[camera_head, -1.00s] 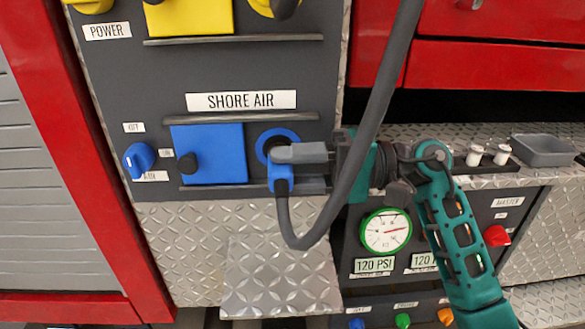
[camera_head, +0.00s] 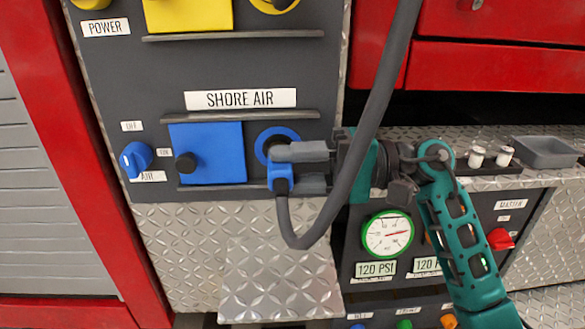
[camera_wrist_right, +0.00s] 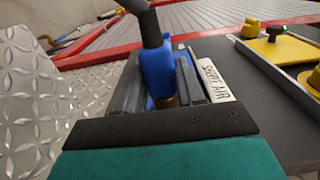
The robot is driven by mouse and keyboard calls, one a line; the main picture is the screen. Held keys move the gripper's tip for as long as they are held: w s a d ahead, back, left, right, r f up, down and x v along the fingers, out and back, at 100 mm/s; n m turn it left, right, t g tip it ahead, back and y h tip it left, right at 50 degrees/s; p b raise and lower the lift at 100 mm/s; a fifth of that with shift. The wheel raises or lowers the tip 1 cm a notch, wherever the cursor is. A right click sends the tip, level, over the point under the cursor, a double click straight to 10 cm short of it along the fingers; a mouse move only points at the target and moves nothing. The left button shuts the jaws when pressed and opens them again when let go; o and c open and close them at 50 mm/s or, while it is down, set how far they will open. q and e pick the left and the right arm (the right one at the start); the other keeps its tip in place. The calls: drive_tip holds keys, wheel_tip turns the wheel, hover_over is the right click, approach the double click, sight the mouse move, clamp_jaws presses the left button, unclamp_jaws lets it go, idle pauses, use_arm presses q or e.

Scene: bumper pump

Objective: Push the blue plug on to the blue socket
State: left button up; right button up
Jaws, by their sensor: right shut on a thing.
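The blue plug (camera_head: 280,178) has a dark grey hose running from its lower end. My right gripper (camera_head: 290,168) comes in from the right and is shut on the plug. The blue socket (camera_head: 266,138) is a blue ring under the SHORE AIR label, right behind the plug and partly hidden by it and the fingers. I cannot tell whether the plug is seated or just in front of the ring. In the right wrist view the plug (camera_wrist_right: 156,68) sits between both grey fingers. My left gripper is out of view.
Left of the socket are a blue cover (camera_head: 215,150) with a black knob and a blue rotary switch (camera_head: 136,158). Ledges run above and below. The grey hose (camera_head: 378,100) hangs in front of my right gripper. A gauge (camera_head: 387,234) is lower right.

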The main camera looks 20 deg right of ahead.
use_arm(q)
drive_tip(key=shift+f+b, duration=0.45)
use_arm(e)
drive_tip(key=shift+w+d, duration=0.15)
drive_tip(key=shift+w, duration=0.2)
drive_tip(key=o, duration=1.1)
drive_tip(key=shift+c, duration=0.2)
use_arm(q)
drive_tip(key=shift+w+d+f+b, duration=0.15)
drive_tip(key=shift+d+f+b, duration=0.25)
drive_tip(key=shift+b, duration=0.55)
use_arm(e)
drive_tip(key=v, duration=1.3)
